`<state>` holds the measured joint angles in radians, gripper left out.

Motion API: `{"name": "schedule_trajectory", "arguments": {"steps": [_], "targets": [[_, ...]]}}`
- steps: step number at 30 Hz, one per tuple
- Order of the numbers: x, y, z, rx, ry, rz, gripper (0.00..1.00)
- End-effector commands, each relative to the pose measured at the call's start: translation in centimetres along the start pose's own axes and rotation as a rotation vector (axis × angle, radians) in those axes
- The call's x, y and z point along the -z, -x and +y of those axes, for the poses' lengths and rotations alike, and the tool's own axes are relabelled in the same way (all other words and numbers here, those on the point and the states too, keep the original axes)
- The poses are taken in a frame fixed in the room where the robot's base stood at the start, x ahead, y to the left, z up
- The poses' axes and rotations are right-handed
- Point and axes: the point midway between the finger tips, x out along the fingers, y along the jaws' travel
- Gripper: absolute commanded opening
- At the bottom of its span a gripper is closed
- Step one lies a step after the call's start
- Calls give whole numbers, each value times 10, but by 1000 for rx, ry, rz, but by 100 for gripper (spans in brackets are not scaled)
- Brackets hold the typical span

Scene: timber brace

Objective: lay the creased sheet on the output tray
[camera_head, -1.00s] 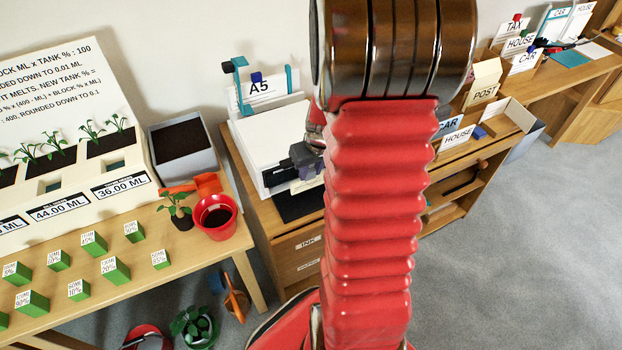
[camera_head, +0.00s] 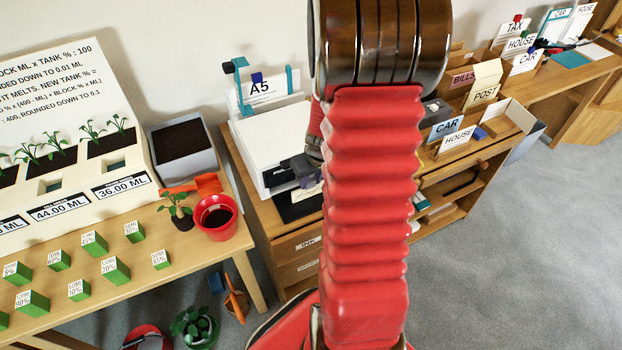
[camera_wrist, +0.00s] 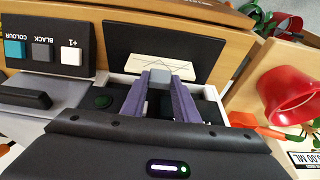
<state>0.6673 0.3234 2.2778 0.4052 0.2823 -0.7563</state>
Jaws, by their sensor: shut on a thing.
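The creased sheet (camera_wrist: 160,63), pale with dark crease lines, is at my gripper's fingertips (camera_wrist: 158,76) in the wrist view. My gripper is shut on its near edge. The sheet is over the black output tray (camera_wrist: 206,48), within its outline; I cannot tell whether it touches the tray. In the head view my gripper (camera_head: 307,178) is low over the tray (camera_head: 296,210) at the printer's front, and a pale bit of the sheet (camera_head: 309,192) shows beside it. My arm hides the tray's right part.
The white printer (camera_head: 268,140) stands behind the tray, with an A5 sign (camera_head: 260,88). Its button panel (camera_wrist: 42,50) is left of the tray in the wrist view. A red pot (camera_head: 215,217) stands on the neighbouring table. Card holders (camera_head: 447,128) stand to the right.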

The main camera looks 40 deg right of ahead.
Motion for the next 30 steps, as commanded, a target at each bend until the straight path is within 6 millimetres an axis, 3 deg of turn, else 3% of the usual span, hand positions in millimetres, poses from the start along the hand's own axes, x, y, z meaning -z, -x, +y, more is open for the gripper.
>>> {"name": "schedule_trajectory", "arguments": {"steps": [2,3,10,22,30], "targets": [[-1,-2,0,0,0,0,0],[0,-2,0,0,0,0,29],[0,-2,0,0,0,0,45],[0,3,0,0,-2,0,46],[1,27,0,-1,0,3,46]]}}
